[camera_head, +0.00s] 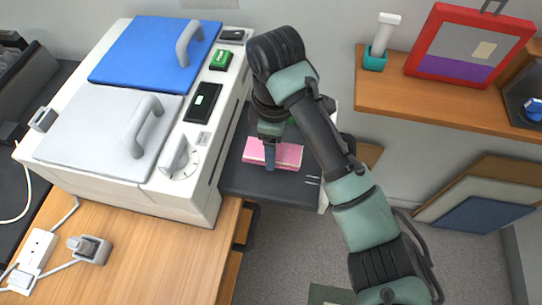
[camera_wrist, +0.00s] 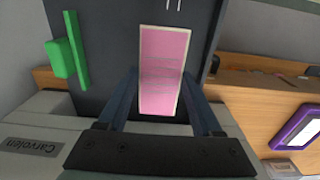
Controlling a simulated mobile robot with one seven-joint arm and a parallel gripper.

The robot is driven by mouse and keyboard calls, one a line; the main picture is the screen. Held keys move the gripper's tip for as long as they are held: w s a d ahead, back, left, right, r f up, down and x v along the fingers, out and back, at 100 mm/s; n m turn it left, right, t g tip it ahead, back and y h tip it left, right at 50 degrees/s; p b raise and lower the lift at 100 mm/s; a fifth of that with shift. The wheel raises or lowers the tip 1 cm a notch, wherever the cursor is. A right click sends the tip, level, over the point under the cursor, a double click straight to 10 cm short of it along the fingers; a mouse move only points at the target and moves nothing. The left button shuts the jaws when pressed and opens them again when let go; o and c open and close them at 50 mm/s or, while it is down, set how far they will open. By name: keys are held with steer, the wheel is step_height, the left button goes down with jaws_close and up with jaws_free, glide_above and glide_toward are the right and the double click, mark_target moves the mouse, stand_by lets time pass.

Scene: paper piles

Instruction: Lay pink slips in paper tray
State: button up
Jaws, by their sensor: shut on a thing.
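A pink slip or small stack of slips (camera_head: 285,155) with a pale edge is at my gripper, over the dark paper tray (camera_head: 236,178) at the machine's right side. My gripper (camera_head: 270,166) points down and is shut on the pink slips. In the wrist view the pink face (camera_wrist: 165,60) stands between the two dark fingers (camera_wrist: 161,85), with the dark tray (camera_wrist: 110,50) behind it. I cannot tell whether the slips touch the tray or how many there are.
A white machine with blue (camera_head: 145,50) and grey (camera_head: 100,130) lids stands left of the tray. A green piece (camera_wrist: 62,58) stands at the tray's left in the wrist view. A wooden shelf (camera_head: 440,105) holds a red-framed box (camera_head: 470,45) at right.

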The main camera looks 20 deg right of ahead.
steer(key=shift+f+b, duration=0.85)
steer(key=shift+f, duration=1.8)
steer(key=shift+f, duration=0.15)
steer(key=o, duration=1.4)
step_height(320, 180, up, 12)
steer(key=p, duration=0.6)
steer(key=shift+r, duration=0.2)
